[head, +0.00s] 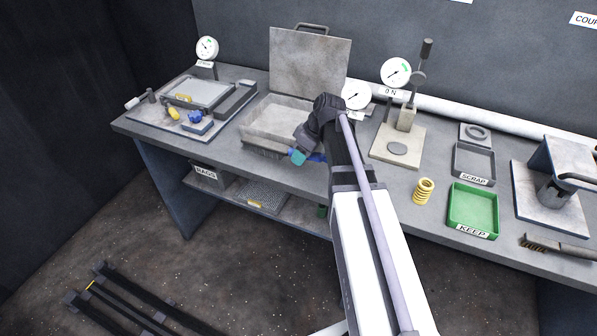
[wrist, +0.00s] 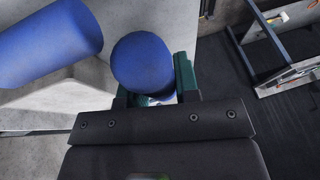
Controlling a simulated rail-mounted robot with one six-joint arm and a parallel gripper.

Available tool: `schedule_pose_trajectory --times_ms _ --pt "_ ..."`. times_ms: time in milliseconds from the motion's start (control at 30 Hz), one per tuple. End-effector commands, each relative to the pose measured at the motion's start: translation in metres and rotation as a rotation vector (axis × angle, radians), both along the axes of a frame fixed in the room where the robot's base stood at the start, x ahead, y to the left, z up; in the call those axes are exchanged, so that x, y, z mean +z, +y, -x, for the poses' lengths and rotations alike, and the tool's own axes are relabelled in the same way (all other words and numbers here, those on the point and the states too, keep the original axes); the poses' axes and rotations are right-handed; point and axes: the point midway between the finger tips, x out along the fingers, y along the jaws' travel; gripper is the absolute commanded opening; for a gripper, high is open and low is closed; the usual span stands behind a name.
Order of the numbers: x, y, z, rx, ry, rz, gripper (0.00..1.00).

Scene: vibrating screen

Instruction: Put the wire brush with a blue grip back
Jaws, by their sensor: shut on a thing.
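My gripper (head: 297,157) is shut on a blue-gripped object at the front edge of the bench, beside the open grey box. In the wrist view a rounded blue grip end (wrist: 143,62) sits between the dark green fingers of my gripper (wrist: 155,85). A second blue cylinder (wrist: 45,38) shows at upper left there; I cannot tell whether it belongs to the same object. In the head view only a little blue (head: 316,157) shows beside the teal fingertip. No bristles of the held object are visible; my arm hides part of the area.
The open box (head: 262,139) stands left of my arm. A left mat holds a tray and blue and yellow items (head: 197,124). Right are a gauge stand (head: 400,143), yellow spring (head: 424,190), green KEEP tray (head: 473,203), SCRAP tray (head: 473,157) and another brush (head: 560,247).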

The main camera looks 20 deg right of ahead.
Motion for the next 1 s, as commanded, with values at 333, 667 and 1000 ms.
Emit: schedule_pose_trajectory --times_ms 333,667,1000 --pt "-0.034 0.0 0.0 0.0 0.0 0.0 0.07" --pt "-0.037 0.0 0.0 0.0 0.0 0.0 0.37" --pt "-0.037 0.0 0.0 0.0 0.0 0.0 0.55"
